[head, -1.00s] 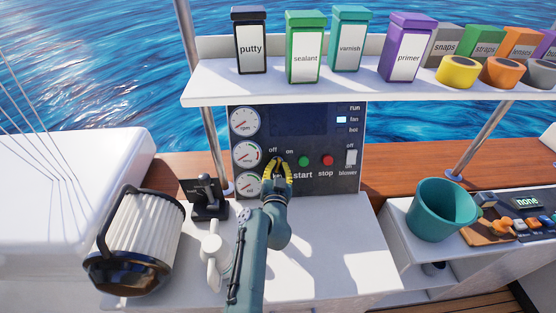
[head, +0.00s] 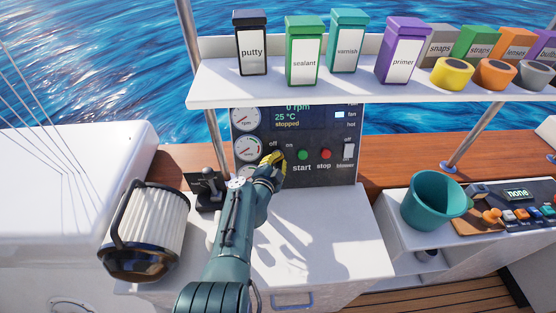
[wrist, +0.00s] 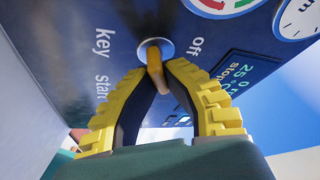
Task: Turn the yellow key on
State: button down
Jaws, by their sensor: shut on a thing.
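The yellow key (wrist: 155,68) sits in a round silver lock (wrist: 142,50) on the dark engine panel (head: 330,175). In the wrist view its handle slants downward from the lock, between the yellow fingers of my gripper (wrist: 163,72). My gripper is shut on the key. In the head view my gripper (head: 272,158) reaches the panel below the "off" and "on" labels and hides the key. The panel display (head: 298,116) is lit and reads 0 rpm, 25 °C, stopped.
Green start (head: 303,155) and red stop (head: 326,154) buttons sit right of my gripper, with the blower switch (head: 348,151) beyond. A throttle lever (head: 208,185) and a filter (head: 150,230) stand to the left. A shelf (head: 300,92) with bottles overhangs the panel.

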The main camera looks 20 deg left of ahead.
jog(key=shift+f+m, duration=0.15)
jog(key=shift+m, duration=0.15)
jog(key=c, duration=1.1)
grip_release()
